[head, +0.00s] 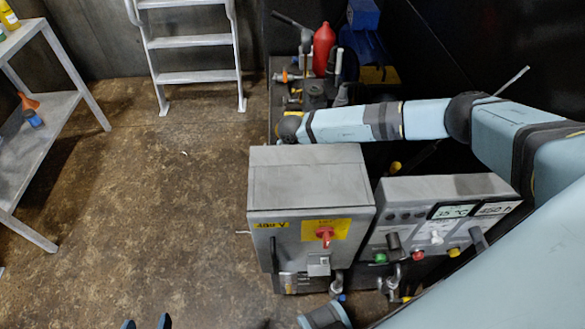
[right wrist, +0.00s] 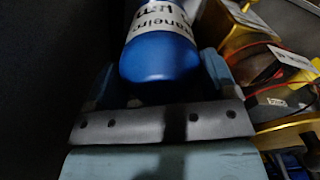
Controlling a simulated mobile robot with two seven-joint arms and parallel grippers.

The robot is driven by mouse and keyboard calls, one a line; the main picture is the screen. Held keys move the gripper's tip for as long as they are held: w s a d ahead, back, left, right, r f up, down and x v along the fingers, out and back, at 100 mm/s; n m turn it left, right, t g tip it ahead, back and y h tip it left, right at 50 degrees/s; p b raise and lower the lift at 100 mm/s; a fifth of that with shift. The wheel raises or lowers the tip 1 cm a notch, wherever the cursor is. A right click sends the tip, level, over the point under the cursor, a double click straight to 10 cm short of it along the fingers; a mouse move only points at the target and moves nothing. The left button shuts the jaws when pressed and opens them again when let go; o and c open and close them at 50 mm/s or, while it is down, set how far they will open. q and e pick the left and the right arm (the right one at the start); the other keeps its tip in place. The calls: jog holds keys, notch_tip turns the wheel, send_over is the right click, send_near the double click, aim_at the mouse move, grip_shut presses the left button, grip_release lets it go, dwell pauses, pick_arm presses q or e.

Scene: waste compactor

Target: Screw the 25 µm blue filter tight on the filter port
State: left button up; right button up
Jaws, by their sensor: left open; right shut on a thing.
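A blue filter (right wrist: 160,57) with a rounded blue end and a white printed label fills the upper middle of the right wrist view. My right gripper (right wrist: 158,80) is shut on it, with one light-blue finger on each side. The label text is too cut off to read a size. In the head view my right arm reaches left behind the grey cabinets, and its gripper and the filter are hidden there. I cannot make out the filter port or whether the filter touches it. My left gripper (head: 147,323) is open and empty at the bottom edge of the head view.
A grey cabinet (head: 308,180) with a red switch stands beside a control panel (head: 440,190) with displays and buttons. A red bottle (head: 323,48) stands behind. A metal ladder (head: 190,42) and a shelf (head: 45,110) are at the left. The floor between is clear.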

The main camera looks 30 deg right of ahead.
jog(key=m+p, duration=0.2)
jog(key=m, duration=0.3)
jog(key=m+p, duration=0.1)
jog(key=m, duration=0.1)
jog(key=shift+w+r+m+p, duration=0.1)
jog(key=shift+m+p, duration=0.2)
jog(key=shift+p, duration=0.05)
jog(key=shift+c, duration=0.6)
jog(key=shift+m+p, duration=0.4)
jog(key=shift+m, duration=0.6)
jog(key=shift+c, duration=0.7)
jog(key=shift+d+f, duration=0.1)
jog(key=shift+f, duration=0.15)
jog(key=shift+f+m, duration=0.1)
jog(key=shift+m, duration=0.2)
